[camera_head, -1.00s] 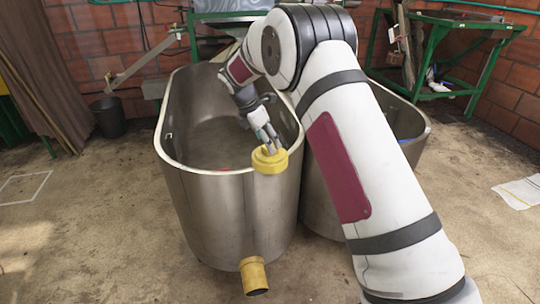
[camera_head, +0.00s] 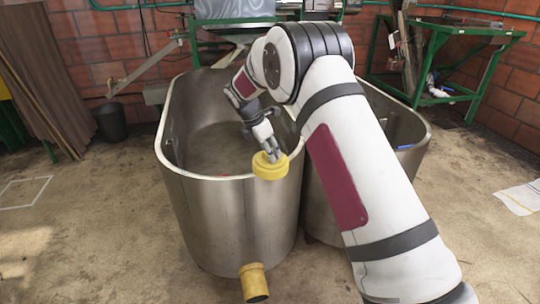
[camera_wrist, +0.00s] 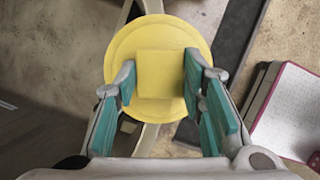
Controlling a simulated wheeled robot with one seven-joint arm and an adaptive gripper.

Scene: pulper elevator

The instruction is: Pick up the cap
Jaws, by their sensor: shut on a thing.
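The yellow cap (camera_head: 270,166) is round with a square raised block on top. My gripper (camera_head: 269,147) is above it at the front rim of the left metal tank. In the wrist view my gripper (camera_wrist: 160,82) has its teal-padded fingers on both sides of the square block of the cap (camera_wrist: 158,50), and it is shut on that block. The cap overlaps the tank rim in the head view; I cannot tell whether it touches the rim.
The left metal tank (camera_head: 225,215) is open-topped, with a yellow outlet pipe (camera_head: 254,282) low at its front. A second tank (camera_head: 400,130) stands to its right, partly behind my arm. A black bucket (camera_head: 109,121) and a green metal frame (camera_head: 480,62) stand farther back.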

